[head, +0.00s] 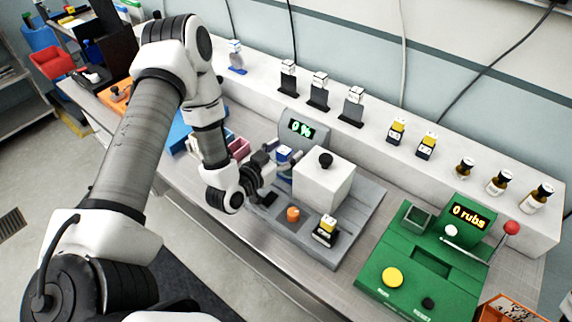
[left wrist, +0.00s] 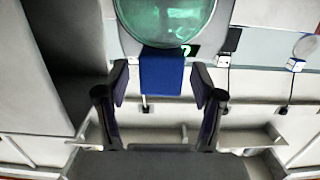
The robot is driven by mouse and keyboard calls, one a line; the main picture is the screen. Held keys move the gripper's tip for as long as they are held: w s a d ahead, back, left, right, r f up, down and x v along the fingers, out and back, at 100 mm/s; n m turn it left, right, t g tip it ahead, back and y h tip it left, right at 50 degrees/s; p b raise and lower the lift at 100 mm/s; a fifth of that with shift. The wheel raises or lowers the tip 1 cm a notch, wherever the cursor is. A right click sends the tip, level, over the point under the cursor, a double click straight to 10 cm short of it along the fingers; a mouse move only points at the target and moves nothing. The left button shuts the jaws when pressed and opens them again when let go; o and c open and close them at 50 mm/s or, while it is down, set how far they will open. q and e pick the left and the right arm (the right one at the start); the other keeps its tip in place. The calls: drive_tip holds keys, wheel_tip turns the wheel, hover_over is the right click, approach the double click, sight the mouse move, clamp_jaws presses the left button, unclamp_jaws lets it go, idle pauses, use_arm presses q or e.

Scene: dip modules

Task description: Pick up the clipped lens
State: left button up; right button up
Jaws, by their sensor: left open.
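The clipped lens shows in the left wrist view as a round, clear greenish lens (left wrist: 166,18) with a blue clip (left wrist: 162,75) below it. The top of the lens is cut off by the frame. In the head view, the blue clip (head: 284,153) is small, by the grey station, and the lens is hard to make out. My left gripper (head: 277,160) is at the clip. In the left wrist view its open fingers (left wrist: 160,88) stand on either side of the clip, with a gap on each side. My right gripper is not in view.
The grey station (head: 342,228) carries a white box (head: 323,180) with a black knob, just right of my gripper, and a "0 %" display (head: 301,129). A green machine (head: 385,262) stands at the right. Modules and bottles line the back shelf (head: 375,133).

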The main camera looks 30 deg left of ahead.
use_arm(q)
drive_tip(key=shift+w, duration=0.25)
drive_tip(key=shift+s+r, duration=0.1)
drive_tip(key=shift+s, duration=0.2)
drive_tip(key=shift+c, duration=0.3)
clamp_jaws()
